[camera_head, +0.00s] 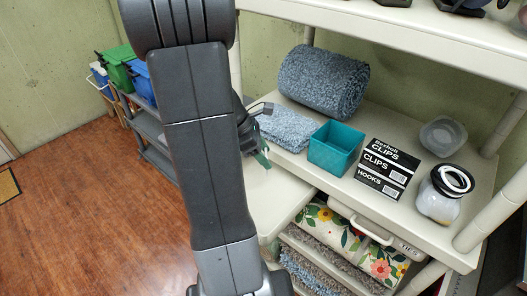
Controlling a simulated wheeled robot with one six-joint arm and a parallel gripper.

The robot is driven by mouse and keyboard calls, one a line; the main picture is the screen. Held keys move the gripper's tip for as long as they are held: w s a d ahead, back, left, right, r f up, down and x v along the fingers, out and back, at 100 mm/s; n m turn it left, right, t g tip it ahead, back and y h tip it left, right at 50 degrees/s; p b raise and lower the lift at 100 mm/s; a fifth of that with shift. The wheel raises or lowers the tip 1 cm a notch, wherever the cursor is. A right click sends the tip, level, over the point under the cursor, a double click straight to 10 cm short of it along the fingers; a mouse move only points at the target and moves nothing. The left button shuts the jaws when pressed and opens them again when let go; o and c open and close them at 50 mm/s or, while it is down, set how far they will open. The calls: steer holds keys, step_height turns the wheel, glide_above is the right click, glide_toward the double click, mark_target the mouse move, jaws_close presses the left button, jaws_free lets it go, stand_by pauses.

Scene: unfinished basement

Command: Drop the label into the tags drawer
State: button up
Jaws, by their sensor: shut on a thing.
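My gripper (257,142) is largely hidden behind my own arm, left of the shelf items. It is shut, and a small green piece shows at its lower end; I cannot make out the label's shape or print. A black and white stack (385,168) on the shelf reads CLIPS, CLIPS and HOOKS. Below the shelf top, a pale front with a handle (374,235) carries the word TIES. I cannot make out a drawer marked tags.
The shelf also holds a rolled blue-grey rug (323,80), a folded rug (284,129), a teal bin (334,148), a clear container (443,136) and a jar (438,197). Flowered fabric (345,238) lies underneath. Shelf posts stand at the sides. Wooden floor (90,200) is clear at left.

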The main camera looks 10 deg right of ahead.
steer(key=o, duration=1)
steer(key=shift+o, duration=0.2)
steer(key=shift+r, duration=0.1)
steer(key=s+v, duration=0.1)
steer(key=v, duration=1.2)
steer(key=shift+w+a+r, duration=0.2)
steer(key=shift+w+r, duration=0.15)
steer(key=shift+w, duration=0.1)
